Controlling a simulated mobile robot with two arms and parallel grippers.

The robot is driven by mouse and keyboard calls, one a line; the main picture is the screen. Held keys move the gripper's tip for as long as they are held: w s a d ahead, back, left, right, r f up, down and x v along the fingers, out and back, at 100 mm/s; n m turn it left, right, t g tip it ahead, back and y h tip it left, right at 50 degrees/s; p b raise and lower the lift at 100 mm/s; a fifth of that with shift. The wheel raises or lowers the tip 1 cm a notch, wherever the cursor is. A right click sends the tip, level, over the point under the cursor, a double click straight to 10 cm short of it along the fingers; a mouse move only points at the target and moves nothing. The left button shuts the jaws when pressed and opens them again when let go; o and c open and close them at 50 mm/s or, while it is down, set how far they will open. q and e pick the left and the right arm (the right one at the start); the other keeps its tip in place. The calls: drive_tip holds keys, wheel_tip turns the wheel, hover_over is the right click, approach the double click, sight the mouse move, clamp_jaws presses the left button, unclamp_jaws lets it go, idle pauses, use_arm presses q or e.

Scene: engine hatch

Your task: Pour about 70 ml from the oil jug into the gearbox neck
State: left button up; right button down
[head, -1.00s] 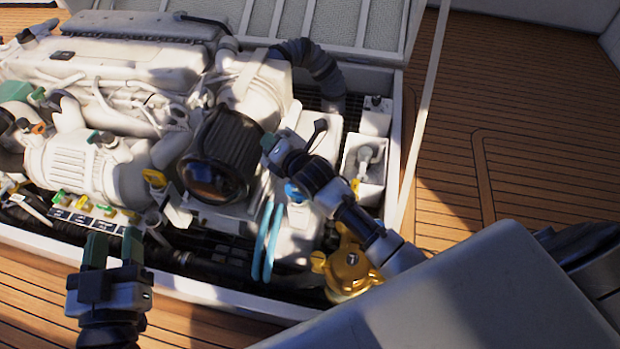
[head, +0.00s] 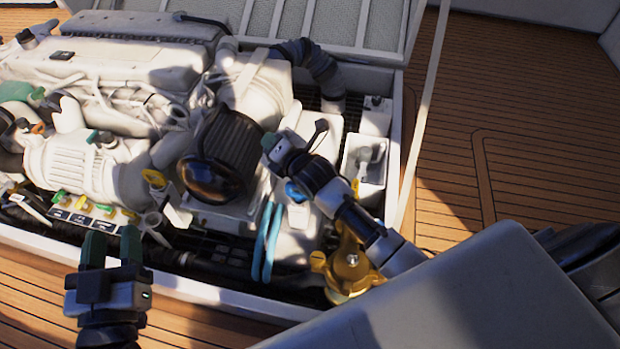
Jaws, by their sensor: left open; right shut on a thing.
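My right gripper (head: 270,148) reaches in from the lower right over the engine bay. It is shut, with its fingers beside the right edge of a black ribbed cylinder with a glossy rounded end (head: 208,178). I cannot make out the oil jug for certain. A pale open-topped tube (head: 153,221) stands at the front of the engine; I cannot tell whether it is the gearbox neck. My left gripper (head: 112,245) is open and empty, its two green fingers apart near the front rim.
The white engine (head: 95,75) fills the left and middle of the bay. Blue hoses (head: 267,240), a brass fitting (head: 347,265) and a white box (head: 363,165) crowd the right side. A pale rim (head: 215,297) borders the bay. The wooden deck (head: 540,130) at right is clear.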

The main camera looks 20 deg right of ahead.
use_arm(q)
drive_tip(key=shift+r+t, duration=0.3)
drive_tip(key=shift+r, duration=0.15)
idle(0.6)
use_arm(e)
drive_tip(key=shift+s+a+r+n+p, duration=0.2)
drive_tip(key=shift+a+r+n+p, duration=0.4)
drive_tip(key=shift+n+p, duration=0.15)
drive_tip(key=shift+a+f+n, duration=0.15)
drive_tip(key=shift+f+n, duration=0.1)
drive_tip(key=shift+f, duration=0.05)
drive_tip(key=shift+s+a+f+n+h+b, duration=0.2)
drive_tip(key=shift+a+f+n+h+b, duration=0.1)
drive_tip(key=shift+a+n+b, duration=0.25)
use_arm(q)
drive_tip(key=shift+f, duration=0.3)
use_arm(e)
drive_tip(key=shift+s+a+f+n+t, duration=0.1)
drive_tip(key=shift+a+n+t, duration=0.1)
drive_tip(key=shift+n+t, duration=0.35)
